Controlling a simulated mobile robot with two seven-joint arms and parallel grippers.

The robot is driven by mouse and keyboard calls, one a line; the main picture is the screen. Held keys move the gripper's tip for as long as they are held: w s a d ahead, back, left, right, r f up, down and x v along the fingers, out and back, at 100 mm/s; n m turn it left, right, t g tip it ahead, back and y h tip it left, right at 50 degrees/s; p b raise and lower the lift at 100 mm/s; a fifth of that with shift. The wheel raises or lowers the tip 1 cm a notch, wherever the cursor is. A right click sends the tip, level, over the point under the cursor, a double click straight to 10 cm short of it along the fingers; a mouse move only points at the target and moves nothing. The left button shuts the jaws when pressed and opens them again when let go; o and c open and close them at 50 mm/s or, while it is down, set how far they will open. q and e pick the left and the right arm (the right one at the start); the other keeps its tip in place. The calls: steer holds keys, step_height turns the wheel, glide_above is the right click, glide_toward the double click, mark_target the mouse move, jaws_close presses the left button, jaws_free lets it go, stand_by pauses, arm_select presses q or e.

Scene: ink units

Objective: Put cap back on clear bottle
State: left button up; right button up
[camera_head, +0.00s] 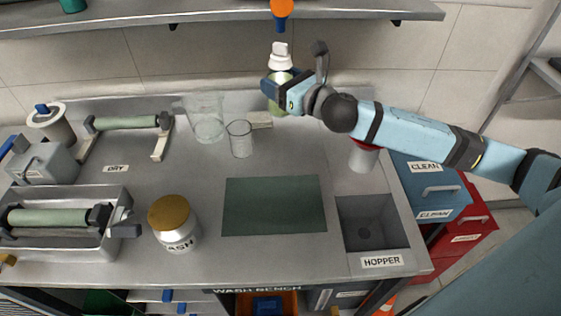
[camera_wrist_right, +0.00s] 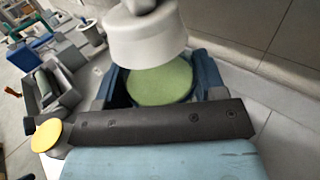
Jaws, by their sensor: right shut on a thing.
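My right gripper (camera_head: 277,87) is at the back of the bench, shut on a green bottle (camera_head: 277,105) with a white top (camera_head: 280,60). It holds the bottle about upright. In the right wrist view a round green face (camera_wrist_right: 160,80) shows between the blue fingers, with the white top (camera_wrist_right: 146,36) above it. I cannot tell whether the white top is seated on the bottle. A clear beaker (camera_head: 207,120) and a clear glass (camera_head: 240,140) stand to the left. I see no separate loose cap. My left gripper is not in view.
A jar with a gold lid (camera_head: 170,213) stands at the front left. A dark green mat (camera_head: 274,207) lies mid-bench, left of the hopper (camera_head: 372,222). A red-rimmed white cup (camera_head: 363,157) is under my right arm. A shelf (camera_head: 180,17) overhangs the back.

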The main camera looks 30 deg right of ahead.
step_height(320, 180, down, 15)
steer(key=b, duration=0.3)
steer(key=shift+f, duration=0.5)
steer(key=shift+f, duration=0.1)
step_height(320, 180, down, 3)
steer(key=shift+f+b, duration=0.1)
steer(key=shift+b, duration=0.4)
steer(key=shift+f, duration=0.25)
